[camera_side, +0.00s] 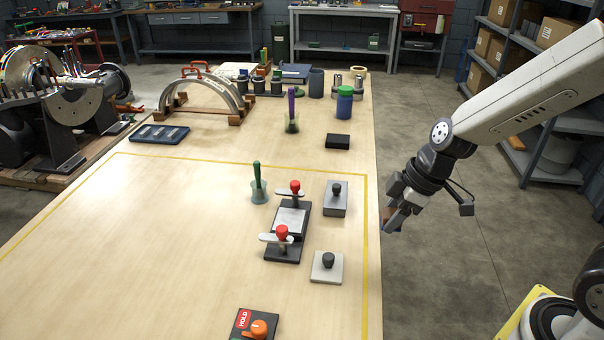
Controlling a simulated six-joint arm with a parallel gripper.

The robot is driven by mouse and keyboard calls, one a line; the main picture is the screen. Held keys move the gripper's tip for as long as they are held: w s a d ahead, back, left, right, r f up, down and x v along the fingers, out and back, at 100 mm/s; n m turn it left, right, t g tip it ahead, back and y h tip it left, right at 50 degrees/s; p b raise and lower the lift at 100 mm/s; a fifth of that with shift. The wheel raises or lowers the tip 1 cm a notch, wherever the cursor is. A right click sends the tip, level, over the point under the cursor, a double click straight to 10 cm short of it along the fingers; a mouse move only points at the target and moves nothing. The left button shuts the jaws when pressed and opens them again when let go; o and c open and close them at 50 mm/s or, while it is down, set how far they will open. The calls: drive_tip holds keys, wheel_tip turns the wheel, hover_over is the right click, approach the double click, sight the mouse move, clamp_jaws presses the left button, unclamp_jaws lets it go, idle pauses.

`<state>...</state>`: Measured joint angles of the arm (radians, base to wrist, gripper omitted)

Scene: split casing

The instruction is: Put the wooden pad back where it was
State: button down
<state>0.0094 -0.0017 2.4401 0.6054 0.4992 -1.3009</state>
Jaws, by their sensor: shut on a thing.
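My gripper (393,218) hangs at the right edge of the table, just outside the yellow line. It is shut on a small brown piece, which looks like the wooden pad (387,213). Most of the pad is hidden by the jaws. A dark fixture (290,220) with a pale plate and two red-knobbed clamps stands on the table to the left of my gripper. A grey block with a black knob (335,200) and a pale block with a black knob (327,267) stand between the fixture and my gripper.
A green-handled tool in a cup (259,188) stands left of the fixture. A HOLD box with an orange knob (254,325) is at the front. A black box (338,141), a blue jar (344,104) and an arched casing (205,100) stand behind. The left table area is clear.

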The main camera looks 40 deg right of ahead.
drive_tip(key=shift+w, duration=0.1)
drive_tip(key=w+a+f, duration=0.1)
drive_tip(key=w+f, duration=0.3)
drive_tip(key=w, duration=0.4)
approach(327, 234)
drive_tip(key=shift+w+a+f, duration=0.3)
drive_tip(key=shift+a+f, duration=0.5)
drive_tip(key=shift+a, duration=0.1)
drive_tip(key=shift+w+f, duration=0.4)
drive_tip(key=shift+f, duration=0.05)
drive_tip(key=shift+w+f, duration=0.3)
drive_tip(key=shift+f, duration=1.55)
drive_tip(key=shift+f, duration=0.1)
